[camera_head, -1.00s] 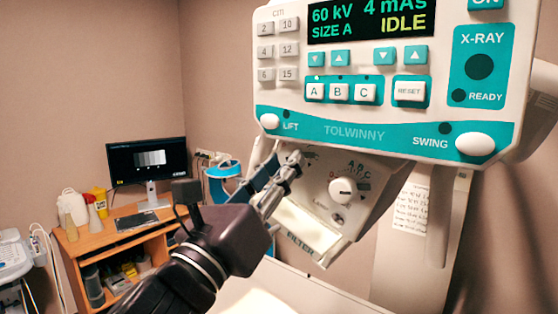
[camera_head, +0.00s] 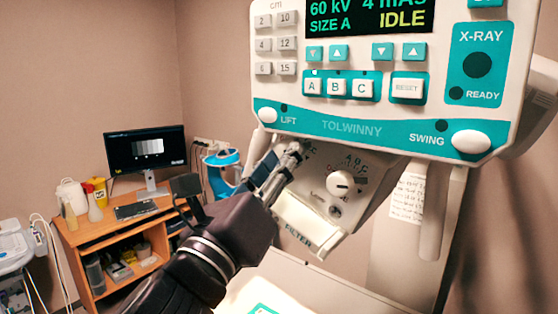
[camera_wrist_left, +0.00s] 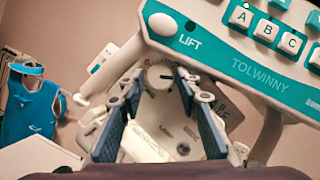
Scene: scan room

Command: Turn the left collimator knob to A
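The collimator (camera_head: 305,217) hangs below the control console, with its knob panel facing me. A white knob (camera_wrist_left: 160,77) with a dark pointer mark shows between my left fingers in the left wrist view; in the head view my gripper covers that left part of the panel. My left gripper (camera_head: 289,152) is at the panel's left side. Its two blue-padded fingers (camera_wrist_left: 158,100) are spread apart, with a gap on both sides of the knob. A second white knob (camera_head: 340,183), under printed letters A B C, is to the right of the gripper. My right gripper is in neither view.
The console (camera_head: 385,130) overhangs the collimator closely; its screen reads "SIZE A" and "IDLE". The LIFT knob (camera_wrist_left: 162,24) is close above my left gripper. A wooden desk (camera_head: 100,235) with a monitor (camera_head: 147,150) stands at the back left.

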